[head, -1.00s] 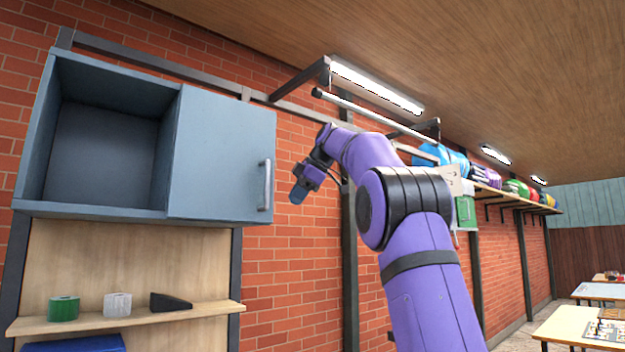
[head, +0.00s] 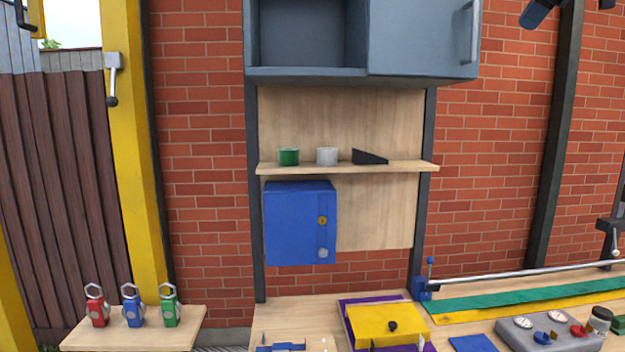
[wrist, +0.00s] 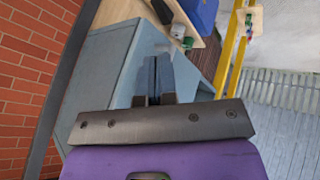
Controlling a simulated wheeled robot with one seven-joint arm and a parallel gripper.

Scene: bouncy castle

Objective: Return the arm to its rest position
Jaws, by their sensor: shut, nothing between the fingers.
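My gripper shows in the wrist view (wrist: 158,76) with its two blue-grey fingers together and nothing between them. In the head view only a dark blue tip of it (head: 541,12) shows at the top edge, to the right of the wall cabinet (head: 424,40). The rest of my arm is almost wholly out of that view. In the wrist view the grey-blue cabinet (wrist: 98,72) lies behind and to the left of the fingers. I cannot tell the gap between them.
A wooden shelf (head: 345,167) holds a green roll (head: 289,156), a white roll (head: 327,156) and a black wedge (head: 369,157). A blue box (head: 299,225) hangs below. The workbench holds a yellow box (head: 388,324) and a grey control panel (head: 550,336).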

